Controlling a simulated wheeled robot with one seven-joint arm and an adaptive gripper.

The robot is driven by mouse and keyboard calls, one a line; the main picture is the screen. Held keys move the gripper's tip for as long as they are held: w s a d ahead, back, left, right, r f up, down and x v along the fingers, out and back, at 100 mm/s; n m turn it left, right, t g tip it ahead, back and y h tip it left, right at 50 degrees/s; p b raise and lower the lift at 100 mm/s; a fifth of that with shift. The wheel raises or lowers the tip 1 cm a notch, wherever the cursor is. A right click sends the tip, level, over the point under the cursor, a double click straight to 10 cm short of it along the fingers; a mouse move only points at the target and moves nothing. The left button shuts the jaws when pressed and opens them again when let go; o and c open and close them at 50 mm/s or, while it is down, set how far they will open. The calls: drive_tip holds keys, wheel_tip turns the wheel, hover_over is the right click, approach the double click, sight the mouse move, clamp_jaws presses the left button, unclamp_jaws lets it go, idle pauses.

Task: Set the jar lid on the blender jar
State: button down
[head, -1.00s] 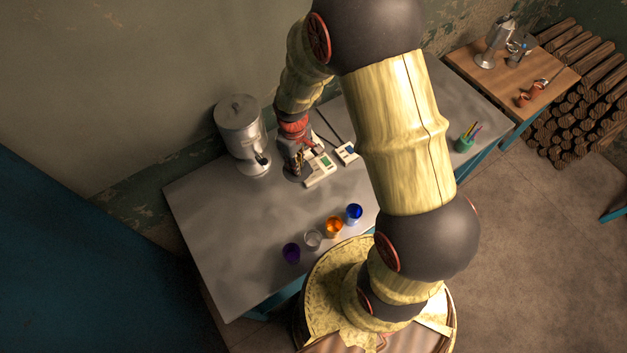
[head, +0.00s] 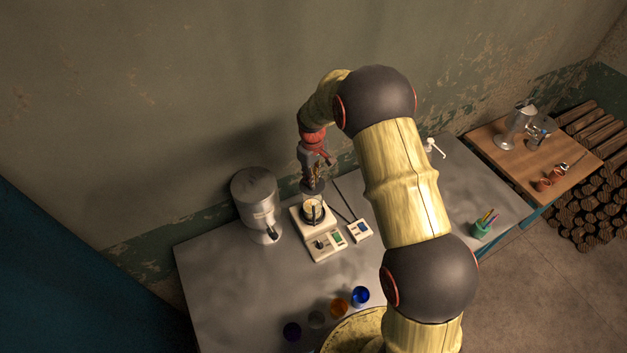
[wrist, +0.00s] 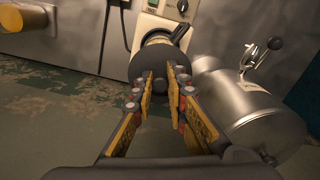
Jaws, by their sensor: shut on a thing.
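My gripper (head: 312,182) is shut on the dark round jar lid (wrist: 146,65), holding it by its middle. The lid also shows in the head view (head: 305,188). The clear blender jar (head: 313,211) stands upright on a white base (head: 327,247) and has pale contents and a dark handle. The lid is over the jar's top. Whether it touches the rim or hovers just above cannot be told. In the wrist view the lid hides much of the jar (wrist: 159,37).
A large metal canister with a tap (head: 257,203) stands close at the left. A small white device (head: 359,231) with a cable sits right of the base. Several coloured cups, including a blue one (head: 361,296), stand near the front edge. The grey table's (head: 235,298) front left is clear.

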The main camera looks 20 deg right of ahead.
drive_tip(key=shift+f+b, duration=0.7)
drive_tip(key=shift+f, duration=1.25)
drive_tip(key=shift+f+b, duration=0.6)
drive_tip(key=shift+f, duration=0.2)
drive_tip(key=shift+f+b, duration=0.1)
drive_tip(key=shift+b, duration=0.25)
drive_tip(key=c, duration=1.7)
unclamp_jaws()
drive_tip(key=o, duration=0.3)
drive_tip(key=shift+o, duration=0.9)
